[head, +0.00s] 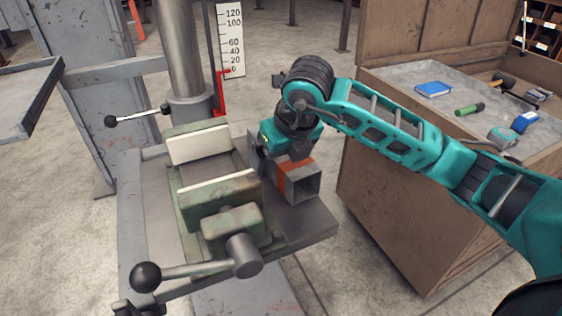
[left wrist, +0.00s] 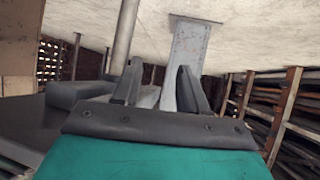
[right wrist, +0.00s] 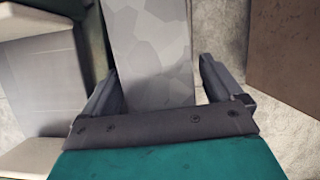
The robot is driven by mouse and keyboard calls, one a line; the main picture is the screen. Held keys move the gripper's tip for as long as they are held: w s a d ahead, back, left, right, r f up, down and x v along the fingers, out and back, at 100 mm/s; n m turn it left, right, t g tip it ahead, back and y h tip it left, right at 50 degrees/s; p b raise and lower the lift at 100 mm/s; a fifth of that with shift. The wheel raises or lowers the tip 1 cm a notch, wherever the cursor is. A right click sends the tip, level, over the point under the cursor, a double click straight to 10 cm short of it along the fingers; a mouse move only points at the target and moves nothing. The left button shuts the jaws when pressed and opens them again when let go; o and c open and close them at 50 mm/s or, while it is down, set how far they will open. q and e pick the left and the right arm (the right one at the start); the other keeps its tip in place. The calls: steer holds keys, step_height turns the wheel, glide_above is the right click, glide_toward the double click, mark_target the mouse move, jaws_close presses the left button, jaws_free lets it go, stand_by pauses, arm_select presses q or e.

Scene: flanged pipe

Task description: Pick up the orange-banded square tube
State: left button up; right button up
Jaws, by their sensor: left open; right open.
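The square tube (head: 305,186) is grey galvanised metal with an orange band around it. It lies on the machine table beside the green vise (head: 217,190), its open end facing the front right. My right gripper (head: 281,154) is over the tube behind the band, its fingers open. In the right wrist view the grey tube (right wrist: 150,45) runs between the two spread fingers; the orange band is not visible there. I cannot tell whether either finger touches it. My left gripper (left wrist: 158,82) is open and empty in its wrist view and outside the head view.
The vise has pale jaws and a ball-ended handle (head: 195,270) at the front. A steel column (head: 183,50) stands behind it. On the right, a wooden bench (head: 400,215) holds a blue book (head: 433,89), a green-handled tool (head: 469,109) and other items.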

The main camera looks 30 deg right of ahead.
steer(key=shift+c, duration=0.3)
steer(key=c, duration=1.4)
steer(key=shift+r, duration=0.15)
